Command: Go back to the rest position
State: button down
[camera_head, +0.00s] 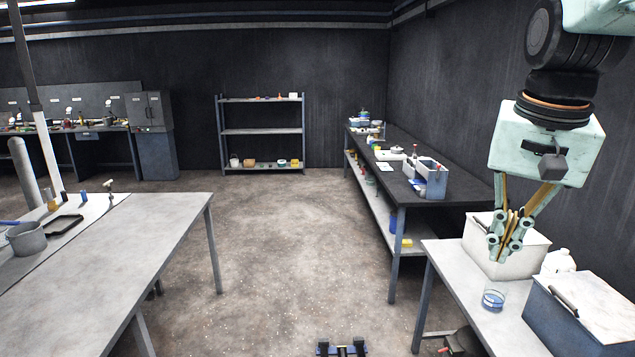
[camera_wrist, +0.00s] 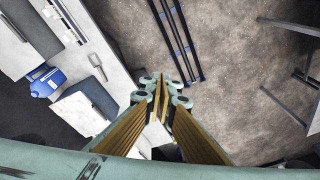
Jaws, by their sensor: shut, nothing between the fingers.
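My gripper (camera_head: 504,254) hangs at the end of my raised arm on the right side of the head view. Its fingers point down and are shut with nothing between them. In the head view it overlaps a white box (camera_head: 522,262) on the right-hand table; whether it touches the box cannot be told. In the wrist view the fingertips of my gripper (camera_wrist: 160,84) meet in the middle, with floor and table edge behind them.
The right-hand table (camera_head: 462,290) bears a glass dish with blue content (camera_head: 493,299), a white bottle (camera_head: 558,262) and a blue box with a pale lid (camera_head: 590,305). A long dark bench (camera_head: 440,200) stands behind it. Open floor (camera_head: 290,250) lies between it and the left table (camera_head: 130,250).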

jog(key=s+a+f+n+b, duration=0.2)
jog(key=s+a+f+n, duration=0.1)
jog(key=s, duration=0.8)
jog(key=s+a+f+n+t+b, duration=0.1)
jog(key=s+a+f, duration=0.4)
jog(key=s, duration=0.6)
jog(key=shift+s+a+n+y+b, duration=0.15)
jog(key=shift+a+n+y+b, duration=0.15)
jog(key=shift+a+n+b, duration=0.75)
